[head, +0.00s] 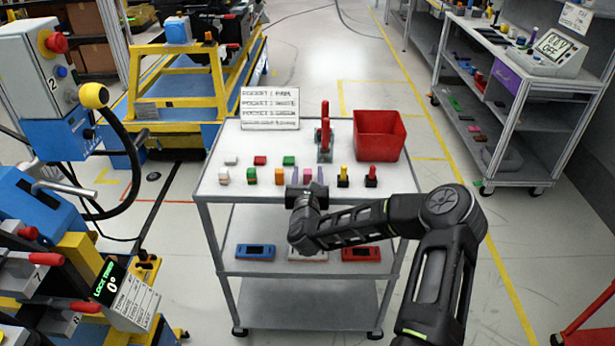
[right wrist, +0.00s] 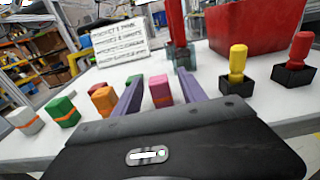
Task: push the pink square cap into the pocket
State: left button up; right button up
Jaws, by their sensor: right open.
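The pink square cap (right wrist: 160,90) stands on the white top of the cart, between and just beyond the two purple fingers of my right gripper (right wrist: 160,83). A bit of the cap also shows in the head view (head: 307,173), partly hidden by my gripper. The right gripper is open, with one finger to each side of the cap; I cannot tell whether either touches it. A white sign (head: 269,108) at the back of the cart lists pockets, its first line reading pocket 1, pink. I cannot make out the pocket itself. My left gripper is not in view.
Orange (head: 279,176), green (head: 251,175) and white (head: 224,175) caps stand left on the cart (head: 215,187). Yellow (head: 343,175) and red-handled (head: 371,174) pieces stand right. A red bin (head: 379,134) and a red-handled clamp (head: 324,138) are behind. A blue-yellow fixture stands left.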

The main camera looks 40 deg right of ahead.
jog(key=shift+c, duration=0.2)
grip_shut()
dwell(0.3)
